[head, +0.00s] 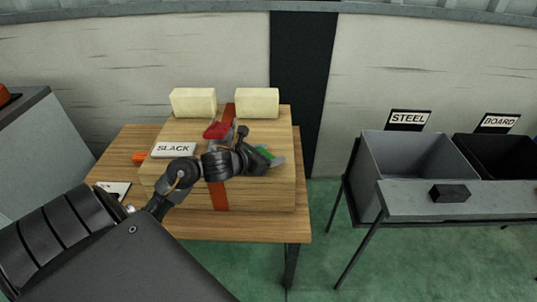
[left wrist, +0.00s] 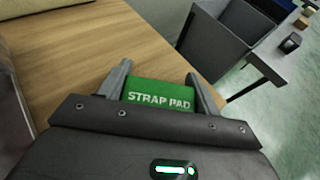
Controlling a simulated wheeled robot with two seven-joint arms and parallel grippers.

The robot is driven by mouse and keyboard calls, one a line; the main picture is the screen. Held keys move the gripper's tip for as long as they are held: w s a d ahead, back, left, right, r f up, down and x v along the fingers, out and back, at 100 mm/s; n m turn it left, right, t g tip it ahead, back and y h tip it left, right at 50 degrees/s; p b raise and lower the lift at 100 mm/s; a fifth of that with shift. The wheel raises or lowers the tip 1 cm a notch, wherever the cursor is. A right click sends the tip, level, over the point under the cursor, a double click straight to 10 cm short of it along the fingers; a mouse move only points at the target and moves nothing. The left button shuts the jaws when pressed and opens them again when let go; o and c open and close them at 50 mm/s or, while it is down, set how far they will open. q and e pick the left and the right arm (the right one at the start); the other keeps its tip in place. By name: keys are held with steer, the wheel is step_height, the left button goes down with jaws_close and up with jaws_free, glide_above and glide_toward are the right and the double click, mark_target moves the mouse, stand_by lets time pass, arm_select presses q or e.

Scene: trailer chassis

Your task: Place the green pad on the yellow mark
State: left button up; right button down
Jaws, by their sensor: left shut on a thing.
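The green pad (left wrist: 160,94), lettered STRAP PAD, sits between the two fingers of my left gripper (left wrist: 161,82) in the left wrist view. The gripper is shut on it. In the head view my left gripper (head: 271,159) is over the right part of the wooden box (head: 265,190), with a little of the green pad (head: 264,152) showing. I cannot make out a yellow mark; my arm and gripper cover part of the box. My right gripper is not in view.
The box stands on a wooden table (head: 140,137) with two cream blocks (head: 193,102) at its back. A red strap (head: 221,197) crosses it, with a red piece (head: 216,130) and a SLACK sign (head: 174,150). STEEL (head: 365,180) and BOARD bins stand right.

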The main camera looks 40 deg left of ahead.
arm_select(q)
steer(key=shift+f, duration=0.1)
steer(key=o, duration=0.8)
steer(key=shift+o, duration=1.2)
steer(key=shift+r, duration=0.2)
steer(key=v, duration=1.2)
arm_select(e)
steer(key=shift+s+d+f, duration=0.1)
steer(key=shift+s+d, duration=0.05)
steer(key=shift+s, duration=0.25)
arm_select(q)
steer(key=shift+f, duration=0.2)
